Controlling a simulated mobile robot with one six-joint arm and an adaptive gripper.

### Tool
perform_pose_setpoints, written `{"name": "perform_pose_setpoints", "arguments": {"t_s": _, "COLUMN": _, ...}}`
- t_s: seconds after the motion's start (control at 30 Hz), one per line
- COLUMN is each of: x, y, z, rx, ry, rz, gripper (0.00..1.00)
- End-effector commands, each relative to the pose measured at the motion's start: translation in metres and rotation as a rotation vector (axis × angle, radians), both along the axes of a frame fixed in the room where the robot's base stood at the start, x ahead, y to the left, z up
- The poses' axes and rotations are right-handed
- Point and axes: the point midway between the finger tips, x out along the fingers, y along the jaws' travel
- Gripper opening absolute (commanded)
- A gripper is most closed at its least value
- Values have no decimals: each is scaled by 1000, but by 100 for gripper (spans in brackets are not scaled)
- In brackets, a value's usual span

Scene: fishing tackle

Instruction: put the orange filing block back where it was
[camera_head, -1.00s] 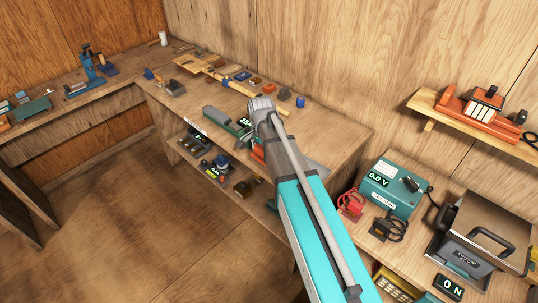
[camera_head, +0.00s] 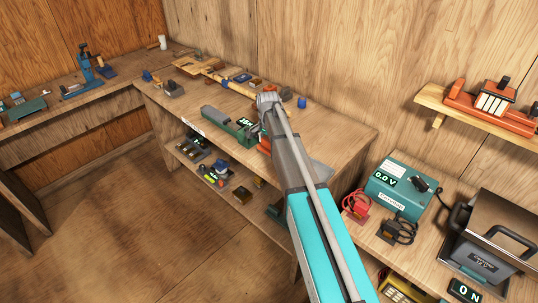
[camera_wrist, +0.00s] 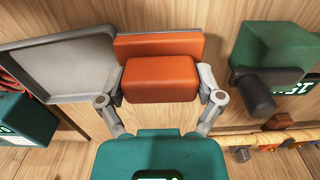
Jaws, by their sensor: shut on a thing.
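The orange filing block (camera_wrist: 160,80) is between the two fingers of my gripper (camera_wrist: 161,91) in the wrist view, and the gripper is shut on it. A wider orange piece (camera_wrist: 158,45) shows directly behind it; I cannot tell whether it is part of the same block. In the head view a small orange patch (camera_head: 265,146) shows beside my arm above the bench, with the rest hidden by the arm. I cannot tell whether the block touches the bench.
A grey tray (camera_wrist: 62,66) lies left of the block in the wrist view. A green device with a dark knob (camera_wrist: 275,58) stands at right; a green device with a display (camera_head: 232,127) shows on the bench in the head view. A teal voltage box (camera_head: 396,190) stands at right.

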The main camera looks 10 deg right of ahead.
Motion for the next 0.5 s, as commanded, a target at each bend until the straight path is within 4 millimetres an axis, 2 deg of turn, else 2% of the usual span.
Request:
{"name": "perform_pose_setpoints", "arguments": {"t_s": 0.1, "x": 5, "y": -2, "z": -7, "rx": 0, "ry": 0, "rz": 0, "gripper": 47}}
{"name": "perform_pose_setpoints", "arguments": {"t_s": 0.5, "x": 6, "y": -3, "z": -7, "rx": 0, "ry": 0, "rz": -1, "gripper": 47}}
